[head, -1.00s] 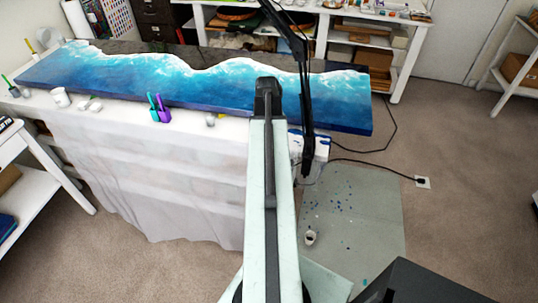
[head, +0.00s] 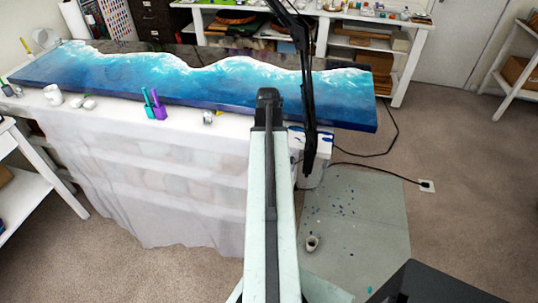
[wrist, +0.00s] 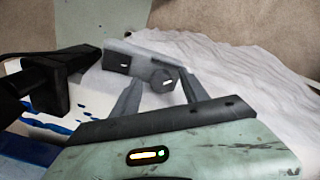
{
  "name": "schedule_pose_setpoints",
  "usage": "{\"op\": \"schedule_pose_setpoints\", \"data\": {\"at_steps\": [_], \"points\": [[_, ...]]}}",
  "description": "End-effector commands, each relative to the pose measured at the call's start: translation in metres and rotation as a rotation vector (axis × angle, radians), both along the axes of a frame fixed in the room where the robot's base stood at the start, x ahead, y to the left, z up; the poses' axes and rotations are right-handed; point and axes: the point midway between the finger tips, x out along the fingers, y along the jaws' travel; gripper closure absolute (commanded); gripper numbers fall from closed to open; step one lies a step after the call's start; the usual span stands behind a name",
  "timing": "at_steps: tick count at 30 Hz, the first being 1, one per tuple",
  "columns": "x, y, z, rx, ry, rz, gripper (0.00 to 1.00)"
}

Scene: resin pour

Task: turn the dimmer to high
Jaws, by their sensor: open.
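In the wrist view, a grey box-like fitting stands in front of a draped white sheet; I take it for the dimmer (wrist: 145,64). My gripper (wrist: 160,77) is open, with one grey finger on each side of the knob. I cannot tell whether either finger touches it. In the head view my own arm covers the middle, and neither the gripper nor the dimmer can be made out.
A black clamp-like part (wrist: 50,80) is close on the left in the wrist view. In the head view, a blue wave-patterned slab (head: 190,85) lies on the sheet-covered table (head: 150,190). A black jointed stand (head: 308,100) rises right of my arm. A cup (head: 312,243) stands on the grey floor mat (head: 375,240).

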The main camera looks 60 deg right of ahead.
Motion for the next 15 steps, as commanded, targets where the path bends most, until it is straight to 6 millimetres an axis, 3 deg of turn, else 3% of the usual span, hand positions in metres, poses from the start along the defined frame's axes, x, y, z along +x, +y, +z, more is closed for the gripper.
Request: {"op": "schedule_pose_setpoints", "data": {"at_steps": [1, 6, 9, 15], "points": [[0.0001, 0.0001, 0.0005, 0.000, 0.000, 0.000, 0.53], [0.0002, 0.0000, 0.0006, -0.001, 0.001, 0.000, 1.00], [-0.0002, 0.0089, 0.0006, 0.000, 0.000, 0.001, 1.00], [-0.0003, 0.0008, 0.0005, 0.002, 0.000, -0.024, 1.00]]}}
